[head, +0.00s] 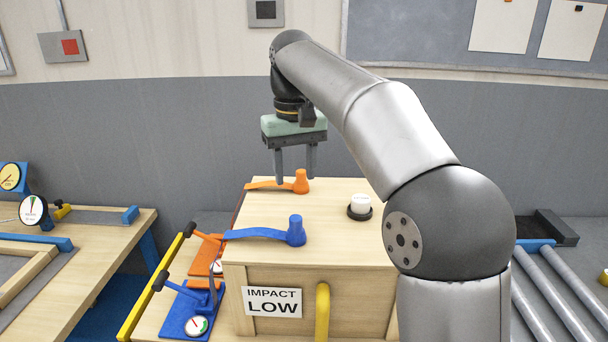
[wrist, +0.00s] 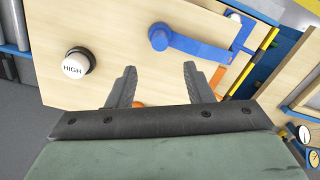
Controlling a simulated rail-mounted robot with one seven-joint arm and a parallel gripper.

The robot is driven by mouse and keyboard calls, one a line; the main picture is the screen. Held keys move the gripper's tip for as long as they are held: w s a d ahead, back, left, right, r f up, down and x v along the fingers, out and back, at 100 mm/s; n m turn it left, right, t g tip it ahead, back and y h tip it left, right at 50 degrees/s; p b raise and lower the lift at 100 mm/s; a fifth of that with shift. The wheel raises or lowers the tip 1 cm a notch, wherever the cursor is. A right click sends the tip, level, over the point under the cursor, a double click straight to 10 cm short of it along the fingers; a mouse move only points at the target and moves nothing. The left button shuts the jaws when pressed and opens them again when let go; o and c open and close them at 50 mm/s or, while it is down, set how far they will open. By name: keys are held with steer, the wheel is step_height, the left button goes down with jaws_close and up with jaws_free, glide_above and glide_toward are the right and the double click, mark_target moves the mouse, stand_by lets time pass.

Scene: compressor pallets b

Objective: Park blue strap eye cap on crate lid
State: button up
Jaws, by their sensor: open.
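The blue strap eye cap (head: 296,232) appears to rest upright on the wooden crate lid (head: 330,226), near its front left part. Its flat blue strap (head: 250,233) runs left past the lid's edge. The cap (wrist: 158,38) and strap (wrist: 200,47) also show in the wrist view, beyond the fingertips. My gripper (head: 296,170) is open and empty above the lid's back part, behind the blue cap in the head view. The wrist view shows its spread fingers (wrist: 160,72) with bare lid between them. I see no contact with the blue cap.
An orange strap cap (head: 301,182) is close to my fingertips at the lid's back; the fingers partly hide it in the wrist view. A white-topped knob (head: 360,204) marked HIGH stands to the right. A yellow rail (head: 152,290) and gauge (head: 197,325) lie left of the crate.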

steer(key=shift+r, duration=0.15)
steer(key=s+d+f+m, duration=0.1)
steer(key=s+d+f, duration=0.4)
steer(key=s+f, duration=0.3)
steer(key=s+d+f+m, duration=0.1)
steer(key=s+d+f, duration=0.4)
steer(key=s+f, duration=0.3)
steer(key=s+d+f+m+t, duration=0.1)
steer(key=s+d+f, duration=0.4)
steer(key=s, duration=0.6)
step_height(320, 180, down, 3)
steer(key=shift+s+d+r+m, duration=0.1)
steer(key=shift+s+d+m, duration=0.1)
steer(key=shift+m, duration=0.2)
